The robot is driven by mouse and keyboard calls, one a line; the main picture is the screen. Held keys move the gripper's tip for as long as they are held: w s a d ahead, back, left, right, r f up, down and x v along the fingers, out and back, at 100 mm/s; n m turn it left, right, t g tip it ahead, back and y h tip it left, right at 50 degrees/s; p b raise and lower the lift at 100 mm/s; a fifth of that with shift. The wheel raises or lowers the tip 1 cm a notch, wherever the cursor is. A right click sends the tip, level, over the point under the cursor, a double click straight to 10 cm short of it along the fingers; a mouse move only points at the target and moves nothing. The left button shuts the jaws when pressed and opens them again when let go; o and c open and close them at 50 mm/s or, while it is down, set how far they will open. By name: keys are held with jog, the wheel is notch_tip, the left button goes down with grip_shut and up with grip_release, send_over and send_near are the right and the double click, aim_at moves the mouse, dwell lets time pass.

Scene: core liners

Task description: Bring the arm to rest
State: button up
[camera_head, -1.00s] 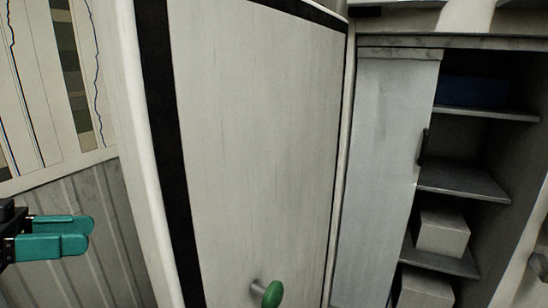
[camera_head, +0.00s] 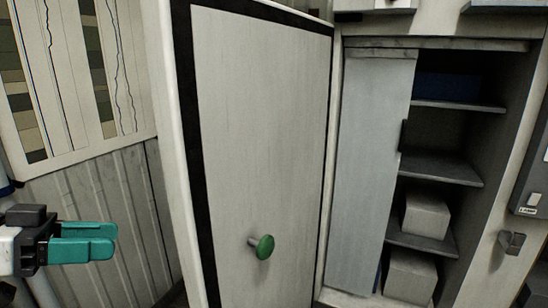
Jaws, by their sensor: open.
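My gripper (camera_head: 112,243) shows at the lower left, with two teal fingers pointing right. It is open, with a narrow gap between the fingers as seen from here, and nothing shows between them. It is in front of a grey ribbed wall panel and apart from the pale door (camera_head: 262,130) to its right. The door has a black border and a green round knob (camera_head: 265,247) on a short metal stem. The gripper is well left of the knob and touches nothing that I can see.
A shelf cabinet (camera_head: 433,172) with a half-open pale sliding door (camera_head: 370,165) stands at the right, holding a blue box (camera_head: 448,88) and pale boxes (camera_head: 426,215). A chart board (camera_head: 75,75) hangs upper left. A metal hook (camera_head: 511,241) is at the right edge.

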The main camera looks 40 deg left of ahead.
jog(key=w+d+f+g+h, duration=0.1)
jog(key=w+d+f+g, duration=0.2)
jog(key=w+d+f, duration=0.55)
jog(key=w+d+f+g, duration=0.2)
jog(key=w+d+f, duration=0.4)
jog(key=w+f, duration=0.4)
jog(key=w+d+f+n+g, duration=0.1)
jog(key=w+d+f+g, duration=0.15)
jog(key=d+f, duration=0.75)
jog(key=w+d+f+g, duration=0.25)
jog(key=d+f, duration=0.45)
jog(key=d, duration=0.5)
jog(key=s+d+f+g+y, duration=0.1)
jog(key=s+d+f, duration=0.2)
jog(key=d, duration=0.5)
jog(key=s+d+f+g+y, duration=0.1)
jog(key=s+d+f+y, duration=0.15)
jog(key=d, duration=0.55)
jog(key=s+d+f+g, duration=0.1)
jog(key=s+d+f, duration=0.3)
jog(key=d, duration=0.3)
jog(key=s+d+r+y, duration=0.1)
jog(key=s+d+y, duration=0.1)
jog(key=s+d, duration=0.3)
jog(key=s+d+r+n+y, duration=0.1)
jog(key=s+d, duration=0.4)
jog(key=s, duration=0.7)
jog(key=shift+r+y, duration=0.3)
jog(key=shift+y, duration=0.05)
